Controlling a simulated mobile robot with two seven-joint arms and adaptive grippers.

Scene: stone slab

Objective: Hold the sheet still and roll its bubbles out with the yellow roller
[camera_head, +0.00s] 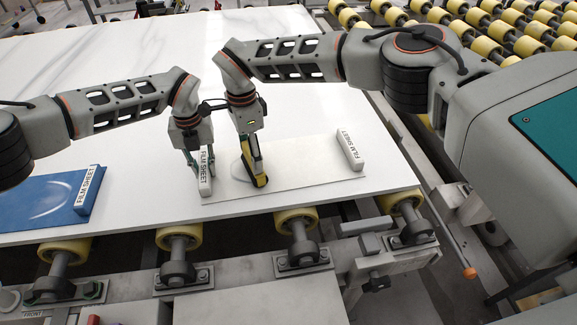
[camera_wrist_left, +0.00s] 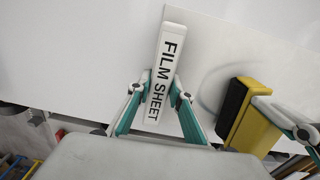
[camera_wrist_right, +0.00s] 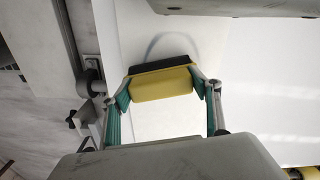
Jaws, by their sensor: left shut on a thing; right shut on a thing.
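A pale film sheet (camera_head: 290,172) lies on the white slab (camera_head: 120,235), with a white bar marked FILM SHEET at each end. My left gripper (camera_head: 198,165) is shut on the left bar (camera_head: 206,178); its fingers also show around that bar (camera_wrist_left: 159,90) in the left wrist view. My right gripper (camera_head: 251,165) is shut on the yellow roller (camera_head: 260,181), which looks like a yellow block with a black edge (camera_wrist_right: 162,84). The roller is low over the sheet, just right of the left bar; contact is unclear. A faint rounded bubble outline (camera_wrist_right: 172,42) shows beside its black edge.
A blue sheet (camera_head: 38,200) with its own FILM SHEET bar (camera_head: 88,190) lies at the left of the slab. The sheet's right bar (camera_head: 350,150) stands free. Yellow conveyor rollers (camera_head: 297,220) run below the slab's front edge.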

